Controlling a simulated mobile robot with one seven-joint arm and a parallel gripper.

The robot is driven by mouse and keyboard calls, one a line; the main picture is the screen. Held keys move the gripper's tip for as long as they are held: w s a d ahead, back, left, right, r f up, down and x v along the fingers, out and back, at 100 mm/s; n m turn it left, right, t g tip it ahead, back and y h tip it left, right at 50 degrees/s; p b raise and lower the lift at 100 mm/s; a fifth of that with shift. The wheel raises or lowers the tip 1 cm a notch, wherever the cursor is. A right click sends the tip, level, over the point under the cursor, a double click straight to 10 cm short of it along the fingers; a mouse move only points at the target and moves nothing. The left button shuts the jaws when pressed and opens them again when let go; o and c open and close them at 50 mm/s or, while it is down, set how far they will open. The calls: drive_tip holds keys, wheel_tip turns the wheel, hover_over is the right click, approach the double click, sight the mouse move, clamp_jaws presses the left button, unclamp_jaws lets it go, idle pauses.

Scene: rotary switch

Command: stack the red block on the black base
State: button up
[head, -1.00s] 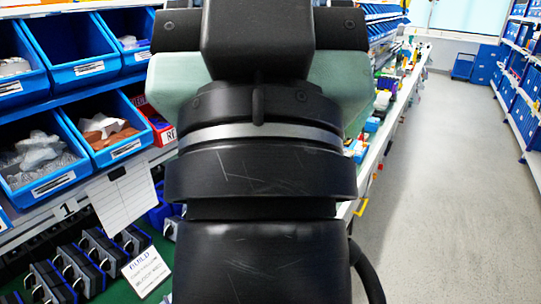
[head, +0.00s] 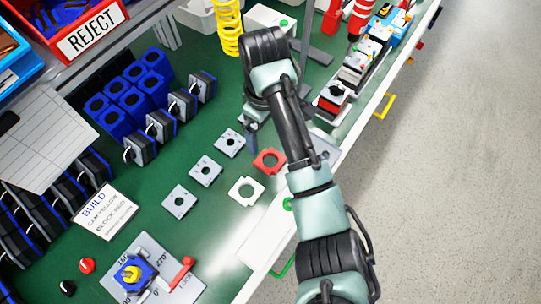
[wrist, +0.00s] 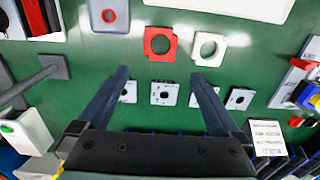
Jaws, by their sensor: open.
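The red block (head: 269,161) is a flat square piece with a round hole, lying on the green bench mat. It also shows in the wrist view (wrist: 148,42), between and beyond my fingertips. My gripper (wrist: 158,75) is open and empty, pointing down above the mat; in the head view it hangs just left of the red block, partly hidden by my wrist. Several black units with blue edges (head: 185,105) stand in a row at the left; I cannot tell which one is the black base.
A white block (head: 245,190) lies next to the red one. Several grey plates (head: 206,170) lie to the left. A build card (head: 105,211) and a switch with a yellow knob (head: 132,273) are near the lower left. Finished units (head: 333,95) line the right edge. Green mat between is clear.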

hover_over(270, 163)
drive_tip(key=f, duration=0.4)
drive_tip(key=a+f, duration=0.1)
drive_tip(key=f, duration=0.1)
drive_tip(key=shift+w+f, duration=0.15)
drive_tip(key=shift+w, duration=0.05)
drive_tip(key=shift+s+d+f, duration=0.1)
drive_tip(key=shift+d+f, duration=0.1)
drive_tip(key=shift+f, duration=0.7)
drive_tip(key=shift+d+f, duration=0.15)
drive_tip(key=shift+f, duration=0.75)
drive_tip(key=shift+s+d+f, duration=0.1)
drive_tip(key=shift+d+f, duration=0.1)
drive_tip(key=shift+f, duration=0.7)
drive_tip(key=shift+c, duration=0.3)
